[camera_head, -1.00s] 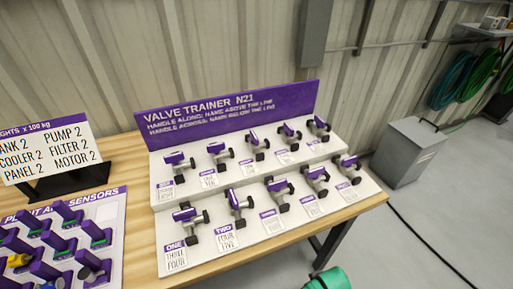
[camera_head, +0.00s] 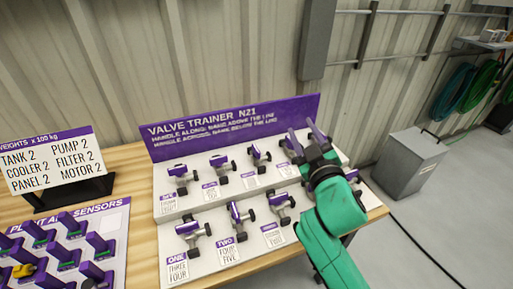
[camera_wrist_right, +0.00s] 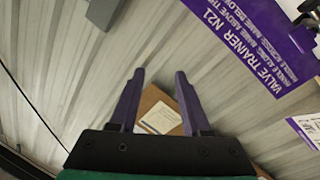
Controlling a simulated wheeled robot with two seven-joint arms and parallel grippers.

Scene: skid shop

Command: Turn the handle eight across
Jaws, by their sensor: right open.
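The valve trainer board (camera_head: 240,123) has a purple back panel and two stepped rows of valves with purple handles. The panel, which also shows in the right wrist view (camera_wrist_right: 262,45), says handle along is the name above the line and across the name below. Front labels read ONE over THREE FOUR and TWO over FOUR FIVE; I cannot read eight on any label. My right gripper (camera_head: 303,131) is open and empty, in front of the board's right part, hiding several valves. In the right wrist view its purple fingers (camera_wrist_right: 160,73) are spread apart. My left gripper is not in view.
A weights sign (camera_head: 50,160) and a sensor panel (camera_head: 115,222) stand on the left of the wooden table (camera_head: 138,262). A grey box (camera_head: 408,165) stands on the floor at right. A brown box with a white label (camera_wrist_right: 160,118) shows beyond my fingers.

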